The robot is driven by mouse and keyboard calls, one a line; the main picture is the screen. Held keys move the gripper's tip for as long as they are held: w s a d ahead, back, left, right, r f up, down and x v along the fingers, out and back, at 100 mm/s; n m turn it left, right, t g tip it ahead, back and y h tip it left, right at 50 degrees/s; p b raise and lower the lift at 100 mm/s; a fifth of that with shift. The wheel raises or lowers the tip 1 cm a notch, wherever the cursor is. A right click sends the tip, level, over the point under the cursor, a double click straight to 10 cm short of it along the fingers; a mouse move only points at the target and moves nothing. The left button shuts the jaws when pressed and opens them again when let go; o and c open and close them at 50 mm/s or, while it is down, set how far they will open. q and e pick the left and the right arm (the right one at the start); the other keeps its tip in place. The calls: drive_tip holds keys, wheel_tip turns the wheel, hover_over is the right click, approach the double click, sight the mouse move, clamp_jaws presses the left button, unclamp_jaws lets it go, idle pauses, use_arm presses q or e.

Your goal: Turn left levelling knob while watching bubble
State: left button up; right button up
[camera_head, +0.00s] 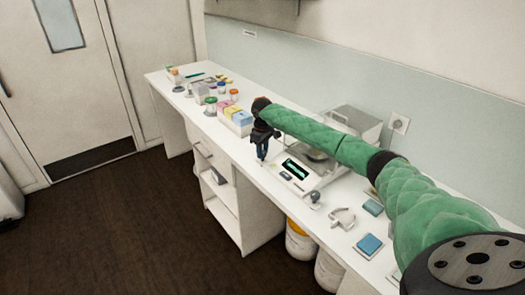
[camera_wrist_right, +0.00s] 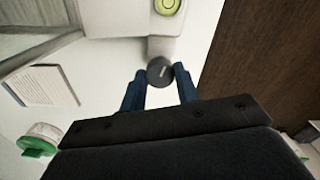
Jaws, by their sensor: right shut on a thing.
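The balance (camera_head: 305,172) stands on the white bench with a lit green display (camera_head: 295,168) at its front. My right gripper (camera_head: 262,158) points down at the balance's left front corner. In the right wrist view its blue fingers (camera_wrist_right: 160,88) are shut on the dark round left levelling knob (camera_wrist_right: 160,71). The gripper hides that knob in the head view. The yellow-green bubble level (camera_wrist_right: 167,6) is cut by the top edge of the wrist view, so the bubble's exact place is hard to tell. Another dark knob (camera_head: 315,197) shows at the balance's right front corner. My left gripper is out of view.
Coloured boxes (camera_head: 236,118) and several capped jars stand left of the balance. A printed card (camera_wrist_right: 42,86) and a green-lidded jar (camera_wrist_right: 38,139) show in the wrist view. A white holder (camera_head: 342,217) and blue pads (camera_head: 370,245) lie to the right. A wall socket (camera_head: 399,123) is behind.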

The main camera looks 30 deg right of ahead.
drive_tip(key=o, duration=1)
drive_tip(key=shift+r, duration=0.1)
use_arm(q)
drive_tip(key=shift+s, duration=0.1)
use_arm(e)
drive_tip(key=shift+r, duration=0.2)
drive_tip(key=shift+r+b, duration=0.4)
drive_tip(key=shift+b, duration=0.05)
wheel_tip(320, 180, up, 6)
drive_tip(key=shift+f+b, duration=0.15)
drive_tip(key=shift+b, duration=0.95)
drive_tip(key=shift+d+r, duration=0.1)
drive_tip(key=shift+r, duration=0.4)
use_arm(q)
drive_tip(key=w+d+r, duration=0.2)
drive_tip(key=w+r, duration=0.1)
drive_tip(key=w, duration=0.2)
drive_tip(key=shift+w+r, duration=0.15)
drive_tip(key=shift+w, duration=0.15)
use_arm(e)
drive_tip(key=shift+f, duration=0.1)
